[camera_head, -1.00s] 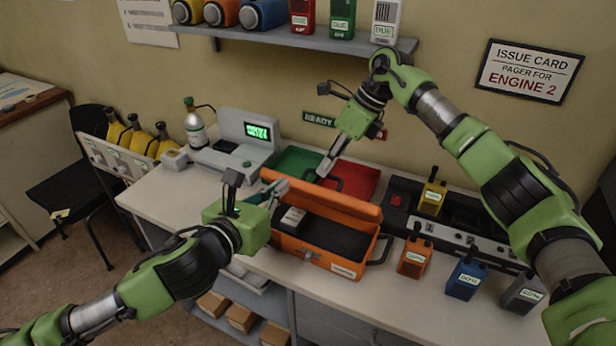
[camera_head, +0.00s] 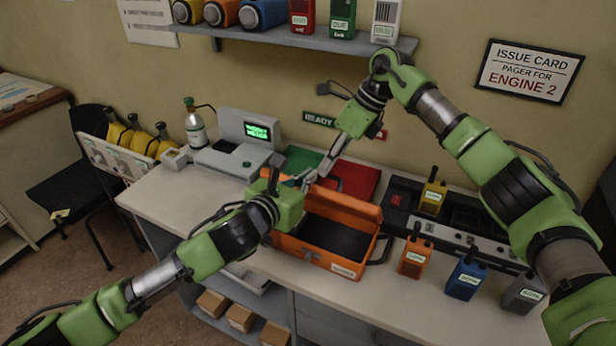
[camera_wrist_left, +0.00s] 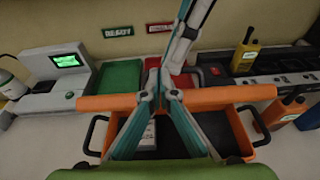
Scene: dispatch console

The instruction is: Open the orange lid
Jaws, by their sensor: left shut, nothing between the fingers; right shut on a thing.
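The orange lid (camera_head: 345,206) stands raised along the back of the orange case (camera_head: 315,262), whose dark inside shows. In the left wrist view the lid (camera_wrist_left: 235,96) is a long orange bar seen nearly edge-on. My right gripper (camera_head: 313,176) reaches down from behind and is shut on the lid's upper edge; the exact contact is partly hidden. My left gripper (camera_wrist_left: 160,88) is shut and empty, its fingertips at the lid's edge close beside the right fingers. A small grey labelled device (camera_wrist_left: 148,134) lies in the case, hidden in the head view.
Green (camera_head: 300,158) and red (camera_head: 358,178) trays lie behind the lid. A console with a screen (camera_head: 250,140) stands left. Orange (camera_head: 415,258), blue (camera_head: 466,280) and grey (camera_head: 523,293) pagers stand right of the case, with a yellow one (camera_head: 432,198) in the charger (camera_head: 470,222).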

